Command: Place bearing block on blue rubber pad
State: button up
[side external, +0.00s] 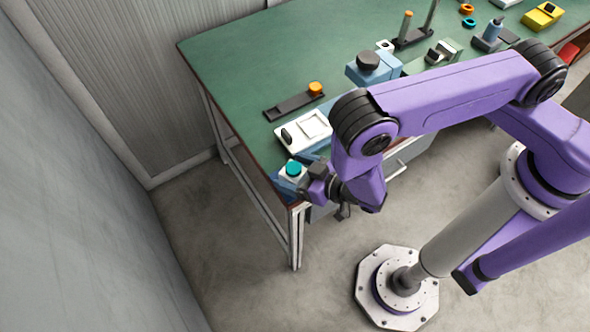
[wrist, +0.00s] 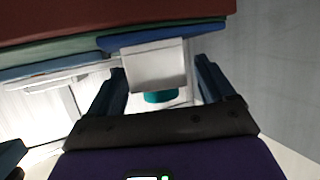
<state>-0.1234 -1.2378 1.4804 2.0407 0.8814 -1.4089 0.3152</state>
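The likely bearing block is a white block with a teal round top (side external: 293,169), at the table's front left corner in the side view. It also shows in the wrist view, as a white block (wrist: 155,66) with the teal part below. It rests on a flat blue pad (side external: 284,187), whose blue edge also shows in the wrist view (wrist: 205,32). My gripper (side external: 309,180) is at the corner beside the block. In the wrist view its two dark blue fingers (wrist: 160,82) are apart, one on each side of the block, with a gap visible at the right.
The green table (side external: 230,75) carries a white tray-like piece (side external: 303,132), a black bar with an orange knob (side external: 293,102), and a blue block with a black knob (side external: 368,66). More parts stand at the far right. The table's left back area is clear.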

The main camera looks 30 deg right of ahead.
jog(key=shift+r, duration=0.15)
jog(key=s+d+r+m+g+h, duration=0.1)
jog(key=s+d+r+g, duration=0.1)
jog(key=s, duration=0.4)
jog(key=s+d+r+g+h, duration=0.1)
jog(key=s+r+g, duration=0.15)
jog(key=s, duration=0.45)
jog(key=s+d+r+n+g, duration=0.3)
jog(key=s+r+n+g, duration=0.15)
jog(key=r+g, duration=0.5)
jog(key=d+r+n+h, duration=0.1)
jog(key=d+r+n, duration=0.1)
jog(key=d+r, duration=0.5)
jog(key=d+r+n+t+h, duration=0.1)
jog(key=d+r+n, duration=0.1)
jog(key=d+r, duration=0.5)
jog(key=d, duration=0.4)
jog(key=shift+s+d+r+n+t+h, duration=0.2)
jog(key=shift+s+d+n+t+h, duration=0.1)
jog(key=shift+s+d+n, duration=0.1)
jog(key=shift+a, duration=0.1)
